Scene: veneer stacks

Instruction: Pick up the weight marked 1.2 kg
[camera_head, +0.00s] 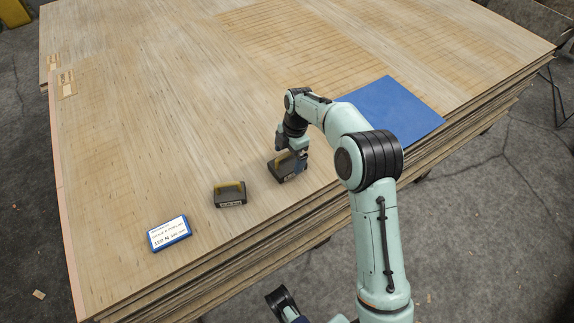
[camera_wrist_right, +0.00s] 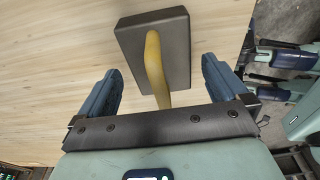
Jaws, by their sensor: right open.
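Two dark block weights with yellow handles are on the wood sheet. The left weight (camera_head: 229,196) stands clear of my grippers; its white label is too small to read. The right weight (camera_head: 281,172) is under my right gripper (camera_head: 291,160), which partly covers it; its label is not readable either. In the right wrist view, the right gripper (camera_wrist_right: 161,72) is open, with the weight's yellow handle (camera_wrist_right: 155,62) lying between the blue fingers and the dark block (camera_wrist_right: 178,48) beyond. A dark and blue part, apparently my left gripper (camera_head: 285,303), shows at the bottom edge.
The stack of veneer sheets (camera_head: 140,100) forms a wide, mostly clear surface. A blue mat (camera_head: 400,112) lies on it to the right of my right arm. A blue-edged card (camera_head: 169,234) reading 150 N lies near the front left. The stack's front edge is close to the weights.

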